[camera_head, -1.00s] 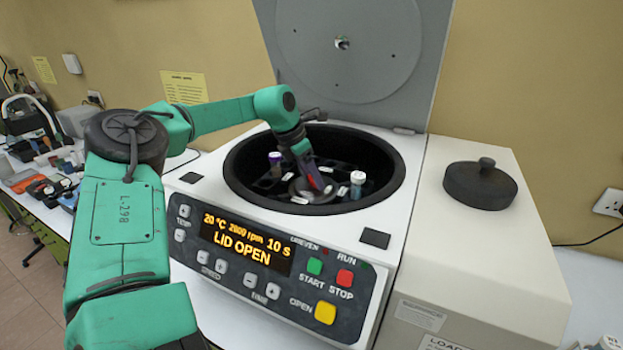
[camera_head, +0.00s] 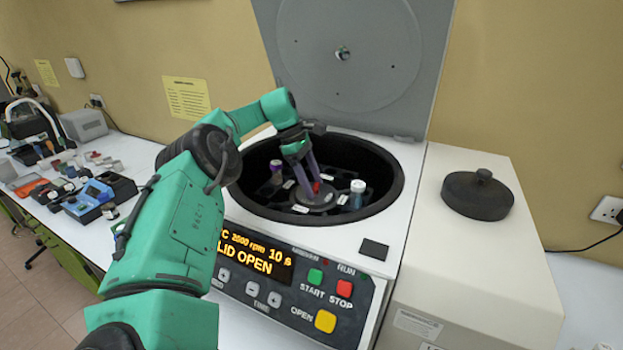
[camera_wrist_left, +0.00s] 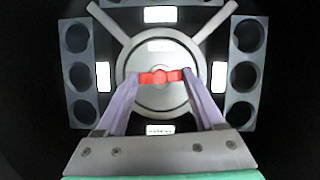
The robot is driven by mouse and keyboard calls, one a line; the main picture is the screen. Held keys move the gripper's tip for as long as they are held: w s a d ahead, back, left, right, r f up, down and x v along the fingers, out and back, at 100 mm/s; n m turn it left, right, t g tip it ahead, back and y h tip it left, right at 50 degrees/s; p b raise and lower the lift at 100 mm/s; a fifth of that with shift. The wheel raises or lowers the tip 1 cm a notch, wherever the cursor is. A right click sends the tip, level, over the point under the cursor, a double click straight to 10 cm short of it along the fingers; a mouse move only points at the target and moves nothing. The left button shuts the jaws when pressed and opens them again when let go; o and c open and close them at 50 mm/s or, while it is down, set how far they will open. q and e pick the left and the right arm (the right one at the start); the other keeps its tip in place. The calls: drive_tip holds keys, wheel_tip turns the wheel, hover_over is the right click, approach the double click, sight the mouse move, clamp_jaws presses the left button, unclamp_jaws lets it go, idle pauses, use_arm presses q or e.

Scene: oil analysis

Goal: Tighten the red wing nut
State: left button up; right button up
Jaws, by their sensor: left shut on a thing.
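The red wing nut (camera_wrist_left: 161,76) sits at the centre of the grey round rotor hub in the left wrist view. A small part of the wing nut (camera_head: 316,187) shows in the head view. My left gripper (camera_head: 316,189) reaches down into the open centrifuge bowl. In the left wrist view its two purple fingers (camera_wrist_left: 161,77) are at the two ends of the wing nut, shut on it. The rotor (camera_wrist_left: 248,70) has buckets with round holes on both sides of the hub. My right gripper is not in view.
The centrifuge lid (camera_head: 350,60) stands open behind the bowl, and the display reads LID OPEN. A white-capped tube (camera_head: 357,190) and a purple-capped tube (camera_head: 276,170) stand in the rotor. A black round lid (camera_head: 478,194) lies on the beige housing at right.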

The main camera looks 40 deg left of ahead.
use_arm(q)
drive_tip(key=shift+f+m+g, duration=0.1)
drive_tip(key=shift+m+g, duration=0.2)
drive_tip(key=shift+m, duration=0.2)
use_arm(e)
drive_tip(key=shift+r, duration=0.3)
use_arm(q)
drive_tip(key=o, duration=1.4)
